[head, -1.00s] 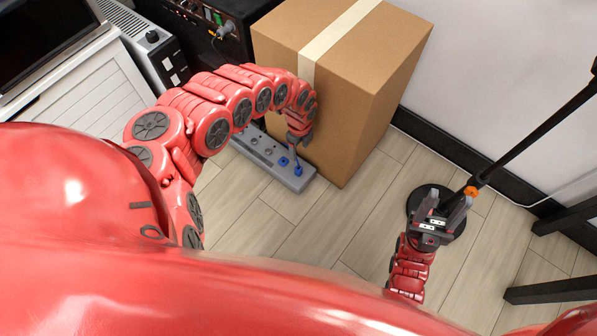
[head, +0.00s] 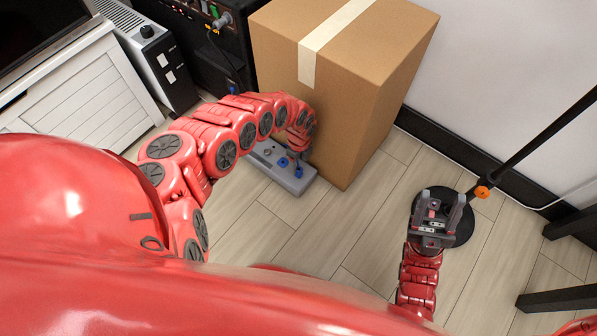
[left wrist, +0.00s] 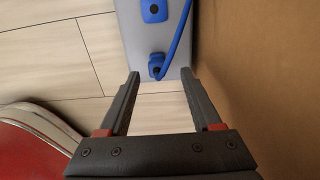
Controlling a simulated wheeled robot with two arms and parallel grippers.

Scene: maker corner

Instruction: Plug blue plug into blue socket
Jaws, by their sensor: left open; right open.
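A grey strip (head: 262,162) lies on the floor along the cardboard box. Two blue pieces sit near its closer end: one (head: 283,162) further in, one (head: 298,172) by the end. In the left wrist view the upper blue piece (left wrist: 154,10) has a dark spot; the lower blue piece (left wrist: 157,66) has a blue cable (left wrist: 180,42) running up from it. I cannot tell whether the lower piece is seated. My left gripper (head: 297,152) is open just above the strip; its fingers (left wrist: 160,85) are apart, with the lower piece beyond and between them. My right gripper (head: 440,210) is open and empty.
The cardboard box (head: 375,100) stands close beside my left gripper. A black equipment rack (head: 190,35) and white cabinet (head: 85,95) are at the left. A black stand pole (head: 535,145) rises beside my right gripper. The wooden floor (head: 335,220) between the arms is clear.

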